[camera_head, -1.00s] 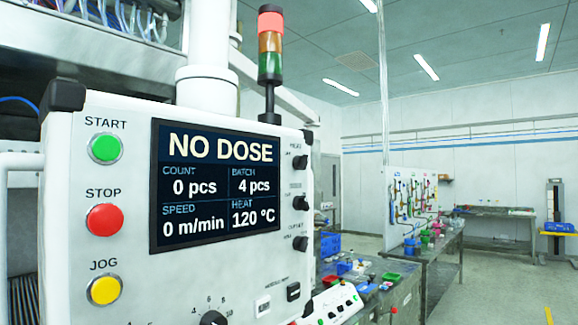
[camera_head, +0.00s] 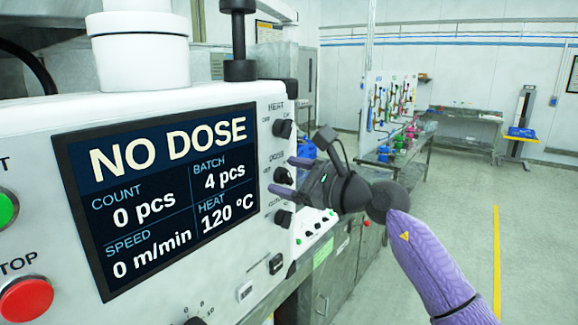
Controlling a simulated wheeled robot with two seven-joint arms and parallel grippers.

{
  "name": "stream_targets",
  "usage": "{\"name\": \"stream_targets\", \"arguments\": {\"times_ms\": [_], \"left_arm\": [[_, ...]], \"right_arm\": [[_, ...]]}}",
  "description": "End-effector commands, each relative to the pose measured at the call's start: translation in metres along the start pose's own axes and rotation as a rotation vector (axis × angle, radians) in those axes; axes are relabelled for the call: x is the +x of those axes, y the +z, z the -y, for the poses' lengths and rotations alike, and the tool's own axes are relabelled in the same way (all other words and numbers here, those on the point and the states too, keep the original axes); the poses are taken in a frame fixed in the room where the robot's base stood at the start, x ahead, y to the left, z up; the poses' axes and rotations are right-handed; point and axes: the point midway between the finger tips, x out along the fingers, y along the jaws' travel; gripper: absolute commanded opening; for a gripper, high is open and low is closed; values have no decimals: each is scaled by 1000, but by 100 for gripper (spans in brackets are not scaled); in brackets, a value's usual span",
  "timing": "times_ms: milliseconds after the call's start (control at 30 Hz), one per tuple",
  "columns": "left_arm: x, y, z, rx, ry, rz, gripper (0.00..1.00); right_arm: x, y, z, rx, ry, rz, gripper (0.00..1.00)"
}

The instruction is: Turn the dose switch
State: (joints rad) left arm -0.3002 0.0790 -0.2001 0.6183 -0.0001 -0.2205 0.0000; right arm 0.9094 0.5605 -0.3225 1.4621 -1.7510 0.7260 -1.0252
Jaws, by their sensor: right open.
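The dose switch (camera_head: 283,176) is a black knob under the label DOSE on the right part of the white control panel. It is the middle one of a column of three knobs. My right gripper (camera_head: 285,175) is open, its purple fingertips above and below the dose switch, close to the panel face. I cannot tell whether they touch the knob. The screen (camera_head: 165,185) reads NO DOSE, count 0 pcs, batch 4 pcs, speed 0 m/min, heat 120 °C. My left gripper is not in view.
The HEAT knob (camera_head: 283,128) sits just above the dose switch and another black knob (camera_head: 283,217) just below. A rocker switch (camera_head: 276,263) is lower on the panel. Green (camera_head: 6,208) and red (camera_head: 27,300) buttons are at the left. Open floor lies to the right.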

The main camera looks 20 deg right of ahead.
Motion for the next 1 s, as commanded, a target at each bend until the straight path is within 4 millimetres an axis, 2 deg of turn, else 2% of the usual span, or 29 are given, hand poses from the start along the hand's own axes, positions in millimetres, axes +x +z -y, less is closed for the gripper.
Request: {"name": "stream_targets", "arguments": {"times_ms": [267, 633, 1000], "left_arm": [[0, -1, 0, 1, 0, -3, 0], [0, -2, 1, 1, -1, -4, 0], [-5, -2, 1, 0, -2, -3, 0]], "right_arm": [[2, -1, 0, 2, 0, 0, 78], [2, -1, 0, 2, 0, 0, 0], [2, 0, 0, 53, 1, -1, 0]]}}
